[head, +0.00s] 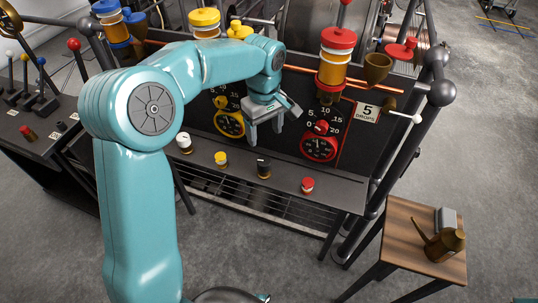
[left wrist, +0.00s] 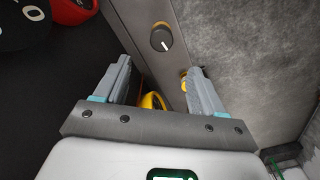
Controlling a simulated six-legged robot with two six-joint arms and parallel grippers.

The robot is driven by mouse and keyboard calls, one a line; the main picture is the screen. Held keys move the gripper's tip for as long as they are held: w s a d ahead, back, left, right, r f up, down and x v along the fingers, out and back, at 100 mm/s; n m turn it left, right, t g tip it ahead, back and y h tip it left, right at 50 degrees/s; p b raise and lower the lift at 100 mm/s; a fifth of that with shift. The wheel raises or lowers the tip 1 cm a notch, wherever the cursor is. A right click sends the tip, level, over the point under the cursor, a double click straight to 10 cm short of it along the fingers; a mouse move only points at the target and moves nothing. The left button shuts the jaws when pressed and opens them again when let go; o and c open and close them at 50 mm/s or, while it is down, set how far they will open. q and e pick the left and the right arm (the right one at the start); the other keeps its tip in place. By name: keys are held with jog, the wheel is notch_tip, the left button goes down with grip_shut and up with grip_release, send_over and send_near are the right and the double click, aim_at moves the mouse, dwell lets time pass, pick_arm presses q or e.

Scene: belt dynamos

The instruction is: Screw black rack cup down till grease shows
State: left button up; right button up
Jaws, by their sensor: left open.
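The black rack cup (head: 263,166) stands upright on the dark ledge, between a yellow cup (head: 221,158) and a red cup (head: 307,185). A brass-coloured base shows under its black cap. My left gripper (head: 267,138) hangs above and behind it, pointing down, open and empty, apart from the cup. In the left wrist view, the black cap (left wrist: 161,38) with a white line lies beyond the open fingers (left wrist: 160,85). No grease can be made out. My right gripper is not in view.
A white-topped cup (head: 183,142) stands left on the ledge (head: 335,193). Behind are a yellow dial (head: 229,124), a red dial (head: 319,148) and a red-capped oiler (head: 336,55). A wooden stool (head: 408,258) with a brass can (head: 445,245) stands right.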

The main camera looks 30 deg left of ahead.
aim_at(264, 160)
pick_arm(q)
notch_tip(264, 160, down, 12)
jog(key=shift+s+a+r, duration=0.1)
jog(key=shift+s, duration=0.05)
dwell(0.3)
jog(key=c, duration=1.1)
jog(key=shift+o, duration=0.2)
jog(key=shift+m, duration=0.4)
